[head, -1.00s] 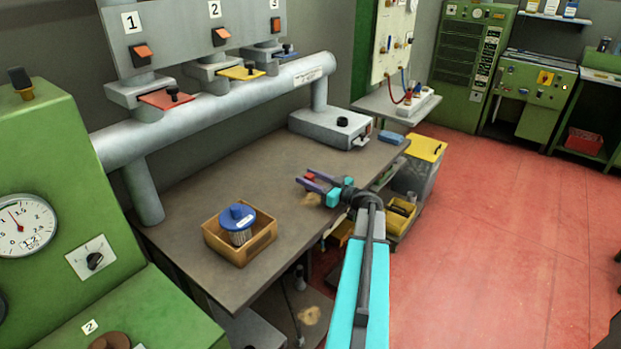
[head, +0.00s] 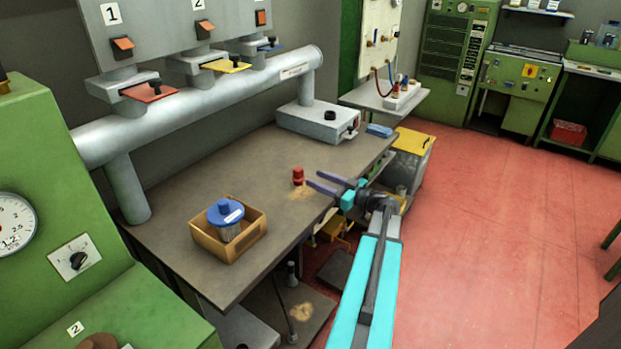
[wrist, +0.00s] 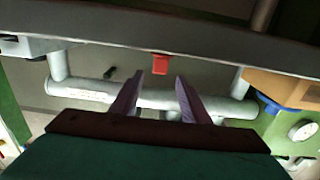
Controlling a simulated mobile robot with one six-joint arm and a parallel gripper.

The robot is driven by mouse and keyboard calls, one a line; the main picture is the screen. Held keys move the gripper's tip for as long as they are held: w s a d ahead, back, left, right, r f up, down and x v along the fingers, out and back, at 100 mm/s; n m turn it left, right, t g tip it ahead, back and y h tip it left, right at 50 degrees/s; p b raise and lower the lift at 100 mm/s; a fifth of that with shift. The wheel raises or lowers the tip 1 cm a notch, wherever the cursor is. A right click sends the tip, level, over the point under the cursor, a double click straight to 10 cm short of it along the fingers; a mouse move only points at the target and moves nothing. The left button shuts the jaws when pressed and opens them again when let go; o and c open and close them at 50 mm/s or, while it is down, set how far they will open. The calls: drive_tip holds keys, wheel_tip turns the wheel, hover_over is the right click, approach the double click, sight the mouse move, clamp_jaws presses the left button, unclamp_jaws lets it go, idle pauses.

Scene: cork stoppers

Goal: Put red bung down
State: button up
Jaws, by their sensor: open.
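The red bung (head: 298,176) stands on the brown bench top (head: 190,230), near its front right edge. In the wrist view the red bung (wrist: 160,64) shows beyond the fingertips, between the two finger lines. My gripper (head: 312,182) is open and empty, with its purple fingers pointing at the bung from the right. A small gap seems to lie between the fingertips and the bung. The wrist view also shows my gripper's open fingers (wrist: 158,80).
A wooden box (head: 250,238) holding a blue-lidded jar (head: 226,213) stands left on the bench. A grey box with a black knob (head: 318,122) is at the back right. A thick grey pipe (head: 210,105) runs along the back. Bench between is clear.

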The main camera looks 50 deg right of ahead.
drive_tip(key=shift+s+d, duration=0.1)
drive_tip(key=shift+s, duration=1.35)
drive_tip(key=shift+s, duration=0.1)
